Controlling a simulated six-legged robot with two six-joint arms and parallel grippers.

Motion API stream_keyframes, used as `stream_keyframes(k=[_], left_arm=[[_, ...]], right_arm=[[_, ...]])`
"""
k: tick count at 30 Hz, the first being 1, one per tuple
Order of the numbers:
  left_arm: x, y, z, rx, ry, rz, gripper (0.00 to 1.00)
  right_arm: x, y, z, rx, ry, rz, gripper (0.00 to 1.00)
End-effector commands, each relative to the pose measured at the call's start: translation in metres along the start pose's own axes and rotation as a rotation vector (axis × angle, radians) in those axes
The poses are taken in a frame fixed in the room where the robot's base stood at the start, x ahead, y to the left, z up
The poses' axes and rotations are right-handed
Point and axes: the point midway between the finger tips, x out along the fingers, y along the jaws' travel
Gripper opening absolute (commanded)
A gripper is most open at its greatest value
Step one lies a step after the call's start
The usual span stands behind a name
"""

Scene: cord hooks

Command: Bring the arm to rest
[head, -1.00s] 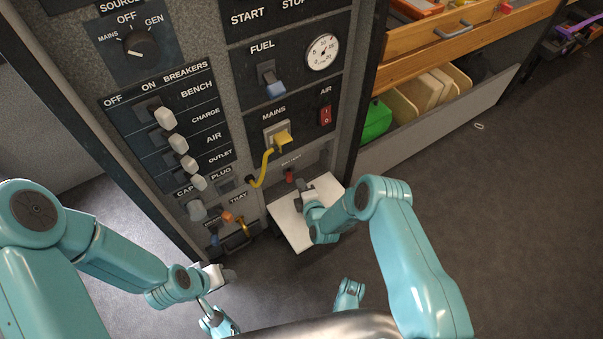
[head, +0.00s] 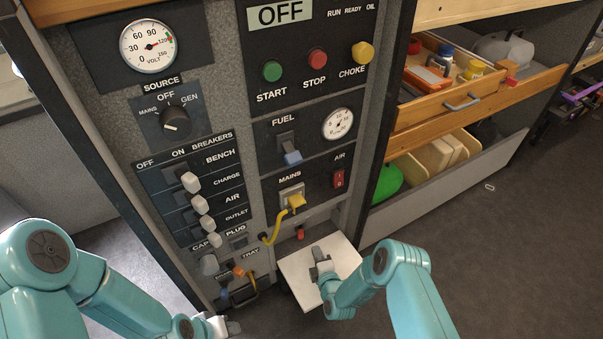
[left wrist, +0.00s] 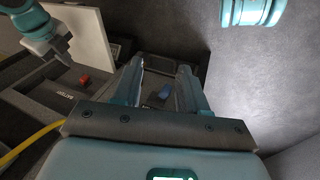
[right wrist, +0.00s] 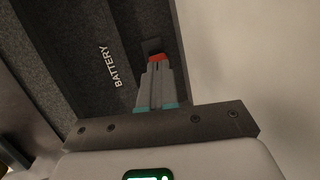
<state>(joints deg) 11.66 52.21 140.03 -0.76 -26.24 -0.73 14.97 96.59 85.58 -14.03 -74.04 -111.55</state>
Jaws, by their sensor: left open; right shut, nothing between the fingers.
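My right gripper (head: 319,262) is shut and empty, in front of the white square panel (head: 296,277) low on the cabinet. In the right wrist view its closed fingers (right wrist: 157,72) point toward a red part (right wrist: 158,57) beside the word BATTERY. That red part also shows in the head view (head: 300,233), just above the panel. My left gripper (head: 226,326) is low at the bottom edge of the head view, partly cut off. In the left wrist view its two fingers (left wrist: 162,75) are apart, with nothing held between them.
The control panel has a source dial (head: 176,121), breaker levers (head: 190,182) and a yellow mains plug (head: 296,203) with a yellow cord. A wooden drawer (head: 450,105) stands open at right, above a bin with a green object (head: 386,182). The floor at right is mostly clear.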

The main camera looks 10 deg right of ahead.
Motion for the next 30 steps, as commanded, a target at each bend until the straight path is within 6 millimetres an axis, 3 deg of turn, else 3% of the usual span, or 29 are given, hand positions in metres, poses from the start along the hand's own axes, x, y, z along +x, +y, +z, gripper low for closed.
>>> stream_keyframes(k=[4, 7, 11, 12, 14, 17, 20, 24, 30], left_arm=[[0.000, 0.000, 0.000, 0.000, 0.000, 0.000, 0.43], [0.000, 0.000, 0.000, 0.000, 0.000, 0.000, 0.43], [-0.001, 0.000, 0.002, 0.000, -0.005, 0.000, 0.43], [-0.001, 0.000, 0.004, 0.000, -0.009, 0.000, 0.43], [-0.001, 0.000, 0.008, -0.001, -0.021, 0.000, 0.43], [-0.002, 0.000, 0.017, -0.006, -0.048, -0.001, 0.43], [-0.003, 0.000, 0.026, -0.011, -0.080, -0.002, 0.43], [-0.005, 0.000, 0.037, -0.019, -0.116, -0.003, 0.43], [-0.007, 0.000, 0.046, -0.027, -0.150, -0.005, 0.43]], right_arm=[[0.001, 0.002, 0.000, -0.001, 0.000, 0.003, 0.00], [0.007, 0.019, 0.007, -0.009, -0.009, 0.030, 0.00], [0.016, 0.078, 0.030, -0.027, -0.029, 0.093, 0.00], [0.013, 0.096, 0.037, -0.027, -0.031, 0.087, 0.00], [0.002, 0.112, 0.041, 0.020, -0.019, 0.029, 0.00], [-0.034, 0.118, 0.041, 0.267, 0.000, -0.150, 0.00], [-0.086, 0.103, 0.029, 0.608, -0.034, -0.385, 0.00], [-0.169, 0.072, 0.008, 1.066, -0.205, -0.698, 0.00], [-0.264, 0.032, -0.021, 1.509, -0.567, -1.006, 0.00]])
